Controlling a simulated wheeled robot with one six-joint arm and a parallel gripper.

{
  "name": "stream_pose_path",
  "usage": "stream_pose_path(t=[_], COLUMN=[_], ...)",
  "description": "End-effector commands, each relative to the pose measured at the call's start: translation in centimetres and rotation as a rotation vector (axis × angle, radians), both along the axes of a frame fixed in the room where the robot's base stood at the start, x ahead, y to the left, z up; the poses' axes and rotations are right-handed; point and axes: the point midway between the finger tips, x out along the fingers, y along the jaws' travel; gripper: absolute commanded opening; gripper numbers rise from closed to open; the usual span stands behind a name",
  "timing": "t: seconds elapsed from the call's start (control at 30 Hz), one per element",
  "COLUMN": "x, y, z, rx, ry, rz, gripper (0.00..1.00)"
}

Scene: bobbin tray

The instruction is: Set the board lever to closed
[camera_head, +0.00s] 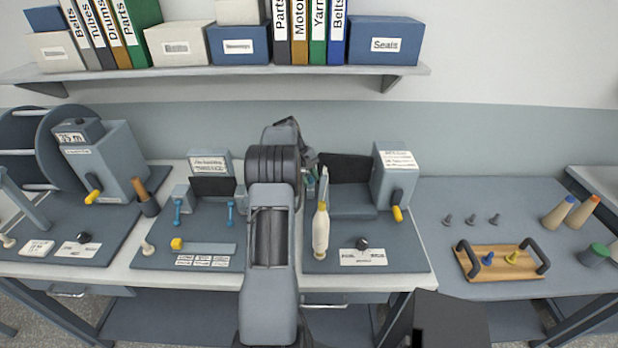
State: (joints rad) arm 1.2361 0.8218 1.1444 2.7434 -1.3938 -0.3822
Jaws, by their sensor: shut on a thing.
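My gripper (310,172) is at the back of the right-hand board (408,256), mostly hidden behind my arm. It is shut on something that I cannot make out. A white bobbin with a yellow band (321,229) shows upright just right of my arm, close to the gripper; I cannot tell whether they touch. No part is clearly marked as the board lever.
A left machine (106,165) has another yellow handle (92,196). Two blue posts (178,210) (230,214) stand on the middle board. A wooden tray (472,268) with dark handles, several pegs and cones are on the right table. A shelf (180,75) with binders and boxes hangs above.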

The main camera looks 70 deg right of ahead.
Motion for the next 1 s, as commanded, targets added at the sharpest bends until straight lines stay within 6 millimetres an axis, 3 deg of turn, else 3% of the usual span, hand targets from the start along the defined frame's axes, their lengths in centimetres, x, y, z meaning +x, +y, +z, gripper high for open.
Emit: stream_pose_path(t=[0.1,0.13,0.37,0.77,1.0], x=[0.0,0.0,0.0,0.5,2.6], y=[0.0,0.0,0.0,-0.1,-0.4], z=[-0.1,-0.1,0.0,0.9,5.2], rx=[0.001,0.001,0.000,-0.003,-0.006], ry=[0.002,0.002,0.002,0.001,-0.001], rz=[0.002,0.002,0.001,0.002,0.003], gripper=[0.00,0.34,0.56,0.56,0.56])
